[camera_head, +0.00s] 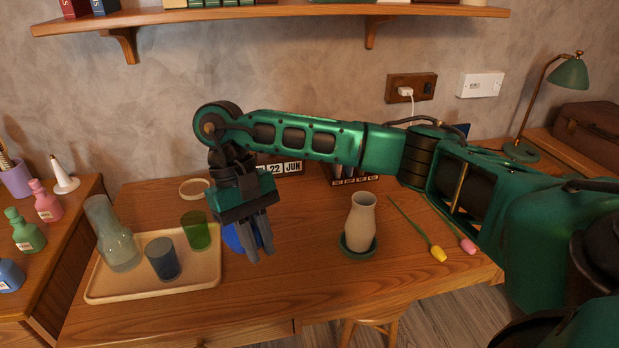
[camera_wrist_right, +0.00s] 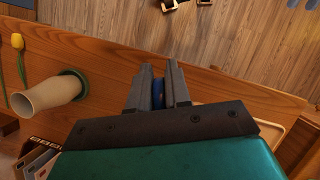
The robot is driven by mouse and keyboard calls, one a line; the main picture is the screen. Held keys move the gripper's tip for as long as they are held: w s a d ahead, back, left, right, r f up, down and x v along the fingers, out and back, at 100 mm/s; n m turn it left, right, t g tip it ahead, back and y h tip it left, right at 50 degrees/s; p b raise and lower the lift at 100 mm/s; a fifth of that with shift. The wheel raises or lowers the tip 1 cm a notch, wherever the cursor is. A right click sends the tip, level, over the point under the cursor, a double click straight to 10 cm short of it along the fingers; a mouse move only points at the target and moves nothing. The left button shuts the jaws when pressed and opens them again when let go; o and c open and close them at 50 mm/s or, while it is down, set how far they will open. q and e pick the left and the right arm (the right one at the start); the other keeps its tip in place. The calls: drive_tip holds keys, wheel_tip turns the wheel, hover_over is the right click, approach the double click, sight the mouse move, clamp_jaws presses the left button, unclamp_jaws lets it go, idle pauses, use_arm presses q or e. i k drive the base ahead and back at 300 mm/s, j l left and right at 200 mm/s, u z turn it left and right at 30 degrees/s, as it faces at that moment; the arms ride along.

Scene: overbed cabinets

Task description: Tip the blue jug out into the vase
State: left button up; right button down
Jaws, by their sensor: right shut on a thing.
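The blue jug (camera_head: 234,237) stands on the desk, largely hidden behind my right gripper (camera_head: 258,250). The right gripper points down and is shut on the jug; in the right wrist view a strip of the blue jug (camera_wrist_right: 158,95) shows between the two fingers (camera_wrist_right: 158,88). The beige vase (camera_head: 361,222) stands upright on a green saucer (camera_head: 346,248), to the right of the gripper and apart from it. The vase also shows at the left of the right wrist view (camera_wrist_right: 48,94). My left gripper is not in view.
A wooden tray (camera_head: 150,293) on the left holds a glass carafe (camera_head: 112,235), a dark blue glass (camera_head: 162,260) and a green glass (camera_head: 196,231). A yellow tulip (camera_head: 437,253) and a pink tulip (camera_head: 467,244) lie right of the vase. A shelf (camera_head: 250,14) runs above. Desk between jug and vase is clear.

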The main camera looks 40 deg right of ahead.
sight(360, 226)
drive_tip(key=z, duration=1.05)
